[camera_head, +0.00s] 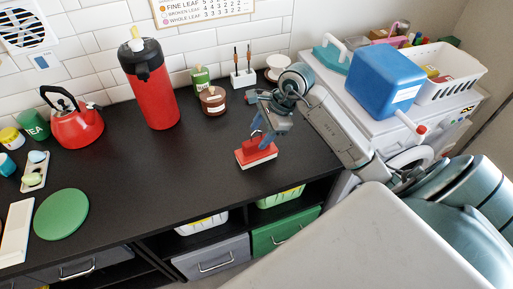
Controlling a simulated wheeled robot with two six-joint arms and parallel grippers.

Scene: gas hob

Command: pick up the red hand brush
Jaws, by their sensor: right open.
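The red hand brush (257,151) lies on the black counter near its front edge, with a pale lower side showing along the front. My right gripper (257,138) reaches in from the right and points down over the brush. Its fingers are open and overlap the brush's top in this view. I cannot tell whether they touch it. My left gripper is not in view.
A red air pot (161,105), a red kettle (76,127), a brown jar (213,101) and a green bottle (200,78) stand behind on the counter (150,190). A blue box (383,82) and white basket (452,62) are at right. The counter left of the brush is clear.

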